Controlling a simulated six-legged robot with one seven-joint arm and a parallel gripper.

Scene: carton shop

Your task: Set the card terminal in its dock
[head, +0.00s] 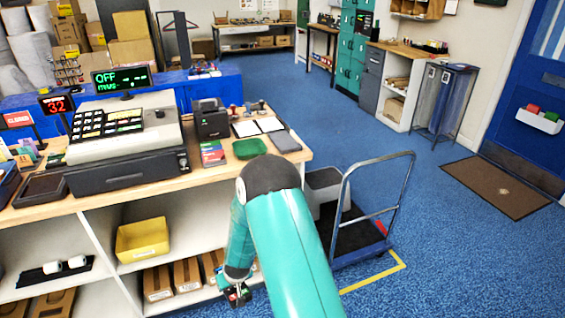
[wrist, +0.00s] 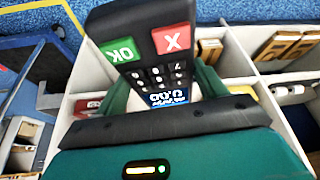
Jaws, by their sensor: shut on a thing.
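The card terminal (wrist: 155,75) fills the top middle of the wrist view, dark with number keys, a red X key, a green OK key and a small lit blue screen. My gripper (wrist: 163,84) is shut on it, a teal finger on each side. In the head view my gripper (head: 236,292) hangs low in front of the counter's shelves, below the worktop, and only a small part of the terminal shows. I cannot pick out the dock for certain in either view.
The counter (head: 135,192) carries a cash register (head: 125,140), a black box-like device (head: 211,120), a green tray (head: 249,148) and a grey flat pad (head: 285,142). A yellow bin (head: 142,240) sits on a shelf below. A platform trolley (head: 352,228) stands right of my arm.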

